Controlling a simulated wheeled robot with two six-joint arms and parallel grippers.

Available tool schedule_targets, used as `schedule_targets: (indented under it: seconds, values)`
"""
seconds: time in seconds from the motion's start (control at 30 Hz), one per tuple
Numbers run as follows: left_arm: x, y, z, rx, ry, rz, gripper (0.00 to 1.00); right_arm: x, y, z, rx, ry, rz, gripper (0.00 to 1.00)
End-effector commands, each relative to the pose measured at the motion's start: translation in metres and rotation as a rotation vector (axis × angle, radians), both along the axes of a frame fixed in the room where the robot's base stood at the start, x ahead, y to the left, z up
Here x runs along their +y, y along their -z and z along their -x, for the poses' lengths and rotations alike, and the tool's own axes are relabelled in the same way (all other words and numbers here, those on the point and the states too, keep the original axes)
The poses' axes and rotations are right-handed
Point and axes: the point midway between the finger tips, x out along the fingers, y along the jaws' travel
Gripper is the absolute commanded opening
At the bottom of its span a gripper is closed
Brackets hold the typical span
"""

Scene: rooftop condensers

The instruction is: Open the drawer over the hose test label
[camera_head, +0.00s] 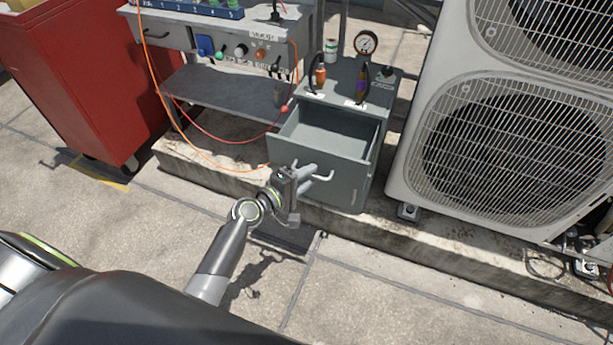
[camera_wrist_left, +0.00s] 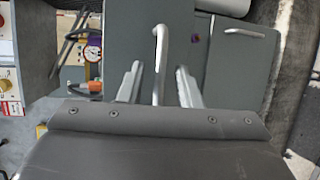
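The grey cabinet (camera_head: 350,193) stands at the centre of the head view. Its upper drawer (camera_head: 334,136) is pulled out, and the inside looks empty. The drawer's bar handle (camera_head: 323,177) also shows in the left wrist view (camera_wrist_left: 161,52). My left gripper (camera_head: 306,172) is at the drawer front. In the left wrist view its two fingers (camera_wrist_left: 160,84) stand apart on either side of the handle, with gaps visible. Small white labels (camera_head: 356,104) lie on the cabinet top; I cannot read a hose test label. My right gripper is not in view.
A lower door handle (camera_wrist_left: 245,32) is beside the drawer front in the left wrist view. A red cabinet (camera_head: 75,75) stands left, a workbench (camera_head: 215,90) with orange hoses behind, a large condenser unit (camera_head: 500,130) right. The front paving (camera_head: 370,295) is clear.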

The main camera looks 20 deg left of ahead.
Motion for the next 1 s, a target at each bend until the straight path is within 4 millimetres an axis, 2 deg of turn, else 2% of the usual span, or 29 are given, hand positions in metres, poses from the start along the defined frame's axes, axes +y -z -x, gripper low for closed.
schedule_targets:
  seconds: [0.23,0.37,0.47,0.77,1.0]
  values:
    - [0.001,0.000,0.001,0.000,0.000,-0.001,0.31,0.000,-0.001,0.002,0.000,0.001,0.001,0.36]
    - [0.006,-0.002,0.010,0.001,-0.001,-0.002,0.31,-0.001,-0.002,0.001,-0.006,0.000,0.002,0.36]
    - [0.012,-0.005,0.026,0.002,0.000,-0.003,0.31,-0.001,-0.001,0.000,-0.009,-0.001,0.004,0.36]
    - [0.042,-0.017,0.089,0.003,0.001,-0.003,0.31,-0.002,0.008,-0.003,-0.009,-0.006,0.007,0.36]
    - [0.061,-0.027,0.132,0.002,0.002,-0.003,0.31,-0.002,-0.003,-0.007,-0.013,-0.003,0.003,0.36]
